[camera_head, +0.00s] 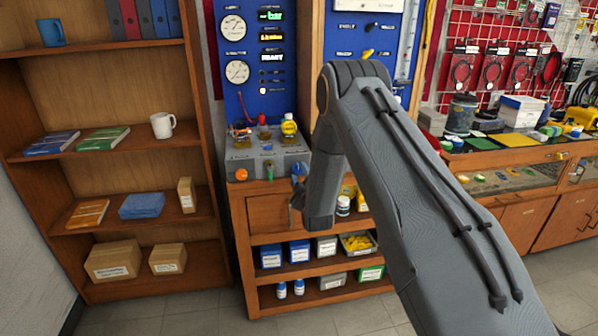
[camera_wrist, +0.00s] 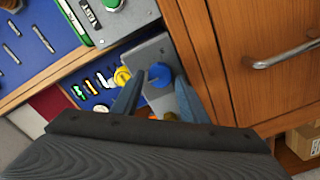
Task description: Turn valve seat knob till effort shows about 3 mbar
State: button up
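The testbench has a blue panel (camera_head: 262,100) with two round dial gauges and small lit displays; their values are too small to read surely. Below it is a grey console (camera_head: 240,152) with an orange knob (camera_head: 241,174) and a green one (camera_head: 270,173) on its front. My gripper (camera_head: 297,190) is at the console's right front end, partly hidden by my arm. In the wrist view, my gripper (camera_wrist: 160,79) is open, its fingers on either side of a blue knob (camera_wrist: 160,75). I cannot tell whether they touch it. No readable label shows which knob is the valve seat.
The wrist view also shows a yellow knob (camera_wrist: 122,77) close to the left finger. A wooden drawer front with a metal handle (camera_wrist: 285,55) is to the right. A wooden shelf (camera_head: 110,150) stands left of the bench, and a cluttered counter (camera_head: 500,150) stands right.

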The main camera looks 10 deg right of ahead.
jog(key=shift+w, duration=0.65)
jog(key=c, duration=0.8)
jog(key=shift+o, duration=0.2)
